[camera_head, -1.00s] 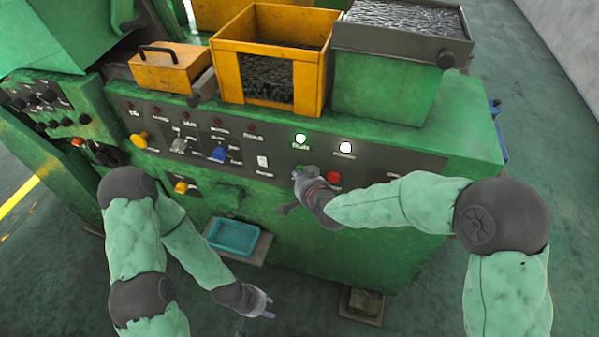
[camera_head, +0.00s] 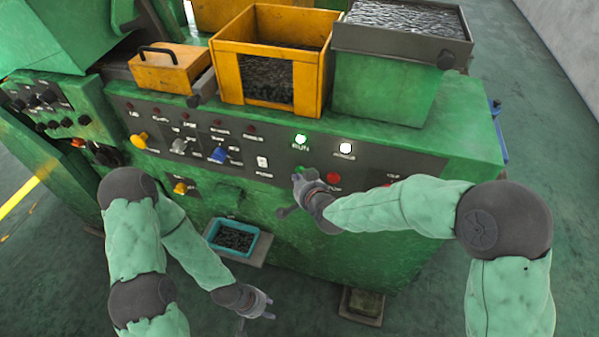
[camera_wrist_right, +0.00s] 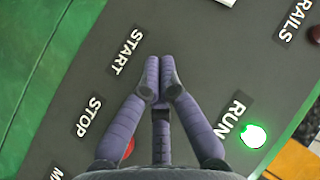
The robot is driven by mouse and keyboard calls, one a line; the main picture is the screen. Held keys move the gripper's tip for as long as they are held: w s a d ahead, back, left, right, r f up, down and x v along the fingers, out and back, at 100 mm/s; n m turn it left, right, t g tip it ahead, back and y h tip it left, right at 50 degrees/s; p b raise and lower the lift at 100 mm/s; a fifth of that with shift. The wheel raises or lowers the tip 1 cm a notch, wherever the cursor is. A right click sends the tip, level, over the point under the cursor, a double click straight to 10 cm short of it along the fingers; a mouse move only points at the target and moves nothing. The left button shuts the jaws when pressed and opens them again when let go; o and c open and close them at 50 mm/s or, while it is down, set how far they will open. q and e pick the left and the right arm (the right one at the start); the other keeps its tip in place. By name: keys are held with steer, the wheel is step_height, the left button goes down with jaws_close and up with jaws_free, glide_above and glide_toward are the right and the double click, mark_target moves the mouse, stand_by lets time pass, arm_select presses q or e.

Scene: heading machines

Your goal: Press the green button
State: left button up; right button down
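The green button (camera_head: 304,170) is on the dark control panel, mostly covered by my right gripper (camera_head: 297,178) in the head view. In the right wrist view my right gripper (camera_wrist_right: 158,98) has its fingers together, empty, with tips beside the START label (camera_wrist_right: 129,50). The button is hidden behind the fingers there, and I cannot tell whether they touch it. The red STOP button (camera_head: 333,177) is just right of the gripper. A lit green RUN lamp (camera_head: 300,139) is above. My left gripper (camera_head: 268,307) hangs low in front of the machine, fingers apart and empty.
A lit white lamp (camera_head: 345,147) and several knobs share the panel. A yellow bin (camera_head: 228,64) and a green bin (camera_head: 375,88) stand on the machine top. A blue tray (camera_head: 214,231) with dark small parts is low in front. Open floor lies to the right.

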steer(key=s, duration=0.2)
steer(key=s+a, duration=0.1)
steer(key=s+p, duration=0.1)
steer(key=s, duration=0.1)
steer(key=shift+s+a, duration=0.3)
steer(key=shift+a, duration=0.1)
steer(key=shift+f, duration=0.1)
stand_by(0.6)
steer(key=s+d+f+g+h, duration=0.1)
steer(key=s+d+f+g, duration=0.25)
steer(key=f, duration=0.55)
steer(key=s+d+f+g, duration=0.2)
steer(key=s+d+f, duration=0.2)
steer(key=f, duration=0.5)
steer(key=s+d+f+g, duration=0.1)
steer(key=s+f+g, duration=0.1)
steer(key=s+f, duration=0.3)
steer(key=s+d+f+n+g, duration=0.1)
steer(key=s+f+g, duration=0.2)
steer(key=s+f, duration=0.3)
steer(key=s, duration=0.3)
steer(key=shift+d+g+y, duration=0.35)
steer(key=shift+y, duration=0.05)
